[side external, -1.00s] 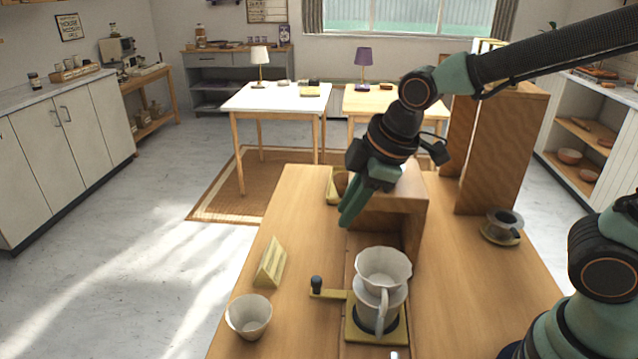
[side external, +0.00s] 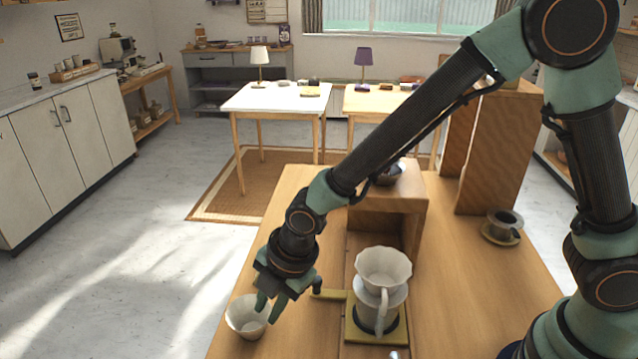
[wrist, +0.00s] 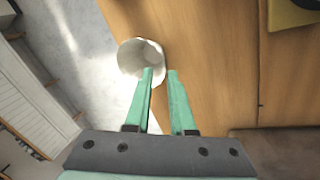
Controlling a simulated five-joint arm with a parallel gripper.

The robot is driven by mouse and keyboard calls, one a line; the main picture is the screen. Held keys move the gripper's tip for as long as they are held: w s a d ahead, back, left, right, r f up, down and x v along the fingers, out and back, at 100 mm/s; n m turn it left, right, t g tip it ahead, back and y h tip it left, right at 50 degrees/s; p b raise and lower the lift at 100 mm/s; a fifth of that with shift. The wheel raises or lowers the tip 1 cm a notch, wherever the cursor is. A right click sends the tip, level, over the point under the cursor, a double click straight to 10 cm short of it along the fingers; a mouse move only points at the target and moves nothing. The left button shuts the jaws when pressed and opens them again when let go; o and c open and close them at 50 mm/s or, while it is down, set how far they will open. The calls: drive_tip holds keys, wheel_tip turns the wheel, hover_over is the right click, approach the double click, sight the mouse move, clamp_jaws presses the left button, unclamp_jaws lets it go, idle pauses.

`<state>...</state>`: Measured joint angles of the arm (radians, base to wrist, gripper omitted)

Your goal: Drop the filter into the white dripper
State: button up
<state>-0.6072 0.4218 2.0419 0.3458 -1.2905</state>
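The filter (side external: 243,318), a white cone-shaped cup, stands at the front left edge of the wooden counter. It also shows in the wrist view (wrist: 132,60). My gripper (side external: 268,308) is at the filter's right side, pointing down. In the wrist view my gripper (wrist: 160,74) is open with a narrow gap between its fingers. The left fingertip overlaps the filter's rim; I cannot tell whether it touches. The white dripper (side external: 383,268) is right of my gripper, on top of a white handled vessel on a yellow-based stand.
A small wooden sign at the counter's left edge is hidden behind my gripper. A yellow arm with a dark knob (side external: 317,284) lies between filter and dripper. A wooden box (side external: 400,215) with a dark bowl (side external: 386,175) stands behind. A grey cup (side external: 503,222) stands at right.

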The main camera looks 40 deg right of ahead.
sight(262, 328)
drive_tip(key=shift+s+a+x, duration=0.1)
drive_tip(key=shift+x, duration=1.45)
drive_tip(key=shift+s+a+x, duration=0.1)
drive_tip(key=shift+s+x, duration=0.05)
drive_tip(key=shift+x, duration=1.4)
clamp_jaws()
